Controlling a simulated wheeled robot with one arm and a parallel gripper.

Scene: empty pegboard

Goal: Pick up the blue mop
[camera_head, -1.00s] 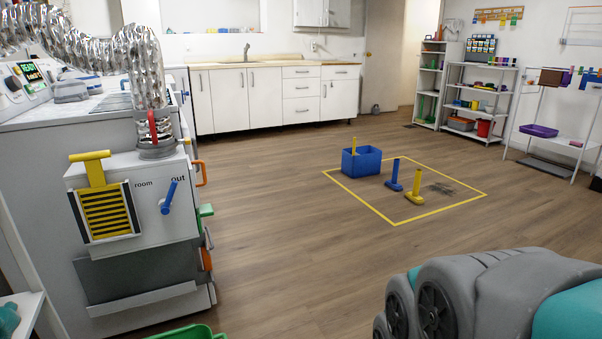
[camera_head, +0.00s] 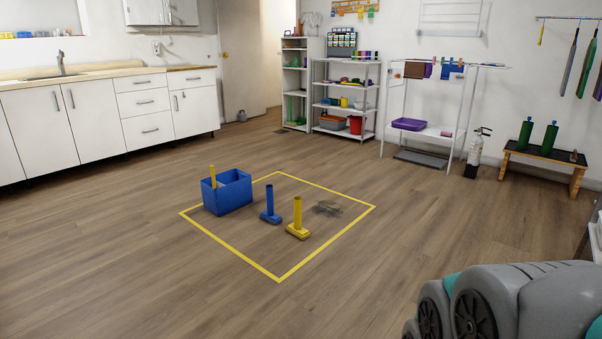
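A small blue object with an upright handle and a flat base, which looks like the blue mop (camera_head: 269,206), stands on the floor inside a yellow square outline (camera_head: 232,255). A similar yellow one (camera_head: 297,220) stands just to its right and nearer. A blue bucket (camera_head: 231,196) stands to its left, with a yellow handle (camera_head: 213,177) sticking up at its left side. A dark smudge (camera_head: 327,208) is on the floor to the right. My gripper is not in view, so its state is hidden.
Grey and teal parts at the lower right look like my own. White cabinets (camera_head: 110,112) line the left wall. Shelves (camera_head: 345,97), a drying rack (camera_head: 462,122) and a wooden bench (camera_head: 545,167) stand along the back and right. The floor around the square is clear.

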